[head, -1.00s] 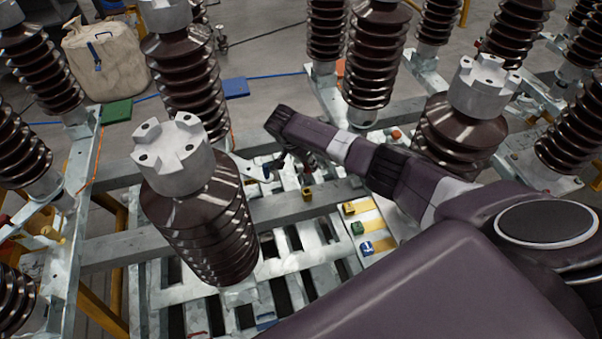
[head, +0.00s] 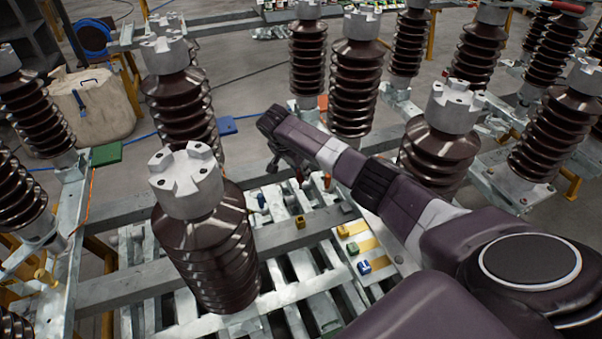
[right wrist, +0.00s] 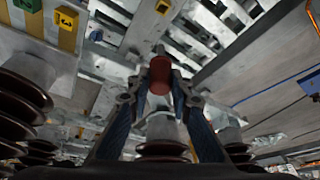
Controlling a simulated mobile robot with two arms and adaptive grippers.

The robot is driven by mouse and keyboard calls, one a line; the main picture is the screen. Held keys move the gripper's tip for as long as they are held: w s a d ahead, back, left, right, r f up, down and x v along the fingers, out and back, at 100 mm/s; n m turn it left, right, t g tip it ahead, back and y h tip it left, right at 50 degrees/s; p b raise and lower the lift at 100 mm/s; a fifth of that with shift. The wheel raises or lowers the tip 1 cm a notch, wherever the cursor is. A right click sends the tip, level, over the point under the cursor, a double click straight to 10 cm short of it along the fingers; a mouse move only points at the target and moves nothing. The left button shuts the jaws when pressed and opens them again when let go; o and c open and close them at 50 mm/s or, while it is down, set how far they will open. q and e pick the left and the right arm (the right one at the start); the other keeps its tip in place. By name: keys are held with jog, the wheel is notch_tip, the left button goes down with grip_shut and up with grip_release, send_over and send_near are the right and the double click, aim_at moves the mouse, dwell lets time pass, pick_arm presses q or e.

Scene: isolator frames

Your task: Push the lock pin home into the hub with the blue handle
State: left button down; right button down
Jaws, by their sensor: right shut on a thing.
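My right gripper (right wrist: 160,90) is shut on a small red rounded piece (right wrist: 160,74), which sits between its fingertips in the right wrist view. In the head view my right gripper (head: 287,163) hangs over the slatted frame, seen small and from behind. A small upright blue piece (head: 261,200), possibly the blue handle, stands on the frame below and left of the gripper, apart from it. The hub and the pin's seat are too small to pick out. My left gripper is not in view.
Tall brown ribbed insulators with grey caps stand around, one close at the front (head: 208,250) and one at right (head: 440,150). Metal beams (head: 120,270) cross below.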

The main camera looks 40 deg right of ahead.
notch_tip(320, 180, up, 2)
jog(key=shift+r, duration=1.8)
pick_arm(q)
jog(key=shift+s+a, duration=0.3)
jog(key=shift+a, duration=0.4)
pick_arm(e)
jog(key=shift+f, duration=0.1)
